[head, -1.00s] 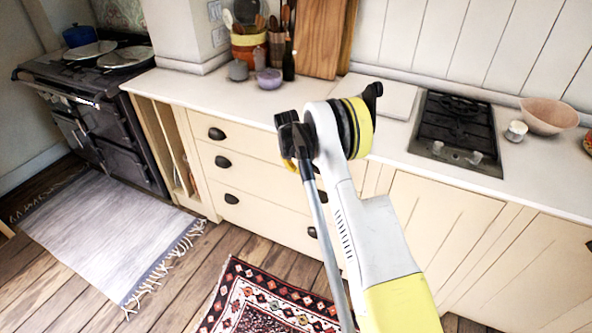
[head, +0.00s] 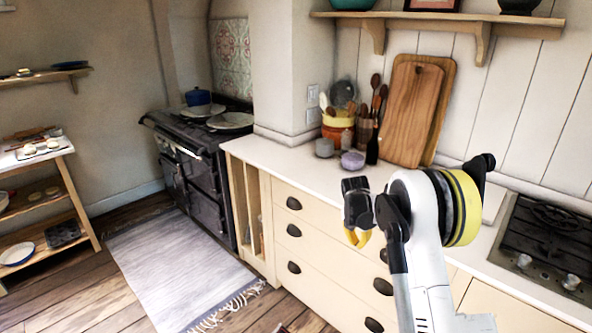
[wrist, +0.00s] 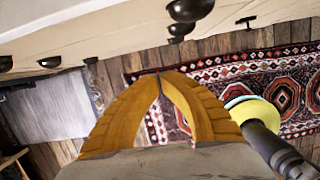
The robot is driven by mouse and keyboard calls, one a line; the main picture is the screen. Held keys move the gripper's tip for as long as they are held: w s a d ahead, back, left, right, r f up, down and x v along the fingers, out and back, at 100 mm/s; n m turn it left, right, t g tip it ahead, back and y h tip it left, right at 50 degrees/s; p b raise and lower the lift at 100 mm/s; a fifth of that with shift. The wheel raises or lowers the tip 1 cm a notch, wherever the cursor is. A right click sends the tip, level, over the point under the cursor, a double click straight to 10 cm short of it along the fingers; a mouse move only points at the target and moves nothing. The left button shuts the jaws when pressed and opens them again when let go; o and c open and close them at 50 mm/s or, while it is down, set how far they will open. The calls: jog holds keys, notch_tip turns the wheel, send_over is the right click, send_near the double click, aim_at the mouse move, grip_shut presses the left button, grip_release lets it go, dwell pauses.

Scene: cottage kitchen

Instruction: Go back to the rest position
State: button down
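My gripper (head: 357,238) shows in the head view in front of the cream drawers, below the counter edge. Its yellow fingers point down. In the wrist view the two yellow fingers (wrist: 161,80) meet at their tips with nothing between them. My arm is folded up in front of the counter, at the right of the head view. The gripper is apart from the drawers and touches nothing that I can see.
The white counter (head: 290,165) holds a purple bowl (head: 352,160), utensil pots and wooden boards (head: 411,112). A hob (head: 545,240) is at right. A dark stove (head: 190,160) and wooden shelf unit (head: 75,200) stand at left. The floor around the grey rug (head: 175,270) is clear.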

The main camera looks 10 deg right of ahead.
jog(key=s+a+r+m+t, duration=0.1)
jog(key=s+a+r+m, duration=0.3)
jog(key=r, duration=0.3)
jog(key=s+a+r+m+t+y, duration=0.1)
jog(key=s+r+m, duration=0.3)
jog(key=s+r, duration=0.35)
jog(key=s+a+r+m+t, duration=0.1)
jog(key=s+a+r+m, duration=0.3)
jog(key=r, duration=0.4)
jog(key=s+a+m+t, duration=0.1)
jog(key=s+a+m, duration=0.1)
jog(key=s+m, duration=0.4)
jog(key=s+a+m+t+y, duration=0.1)
jog(key=s+m, duration=0.6)
jog(key=s, duration=1)
jog(key=shift+a+f, duration=0.4)
jog(key=shift+a, duration=0.3)
